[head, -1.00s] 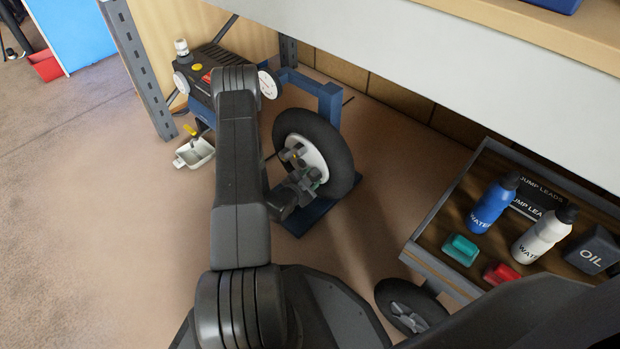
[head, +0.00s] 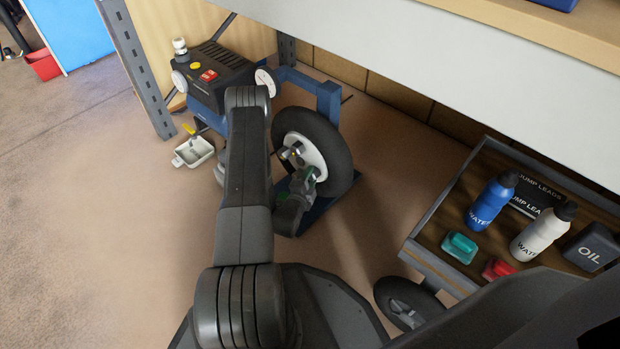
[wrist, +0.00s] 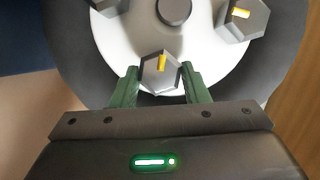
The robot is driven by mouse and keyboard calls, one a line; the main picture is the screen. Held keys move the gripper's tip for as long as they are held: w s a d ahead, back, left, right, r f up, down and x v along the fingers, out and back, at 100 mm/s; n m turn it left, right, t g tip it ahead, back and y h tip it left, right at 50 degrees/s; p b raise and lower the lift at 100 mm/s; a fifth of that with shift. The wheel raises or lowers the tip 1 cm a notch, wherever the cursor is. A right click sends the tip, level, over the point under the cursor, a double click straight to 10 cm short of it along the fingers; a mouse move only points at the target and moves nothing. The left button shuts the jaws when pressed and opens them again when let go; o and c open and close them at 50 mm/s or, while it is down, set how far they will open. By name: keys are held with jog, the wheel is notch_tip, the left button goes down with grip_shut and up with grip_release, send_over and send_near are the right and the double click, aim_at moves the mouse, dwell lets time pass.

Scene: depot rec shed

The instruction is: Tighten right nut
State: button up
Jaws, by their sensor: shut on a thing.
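The wheel (head: 341,160), with a black tyre and white hub, stands upright in a blue frame (head: 327,98). My gripper (head: 312,174) reaches its hub from the near side. In the wrist view, my gripper's green fingers (wrist: 160,84) are shut on a grey hex nut (wrist: 159,72) with a yellow mark, one finger on each side. Another yellow-marked nut (wrist: 243,16) sits at upper right, and a third nut (wrist: 108,5) is cut off at upper left. A round dark centre piece (wrist: 173,10) lies between them. In the head view my gripper hides the held nut.
A compressor (head: 215,80) with gauges stands behind my arm, with a small white tray (head: 195,152) beside it. At right, a wooden-floored cart (head: 440,262) holds bottles, an oil can and coloured blocks. A shelf edge (head: 450,70) overhangs. Floor at left is clear.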

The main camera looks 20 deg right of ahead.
dwell(0.4)
jog(key=o, duration=1)
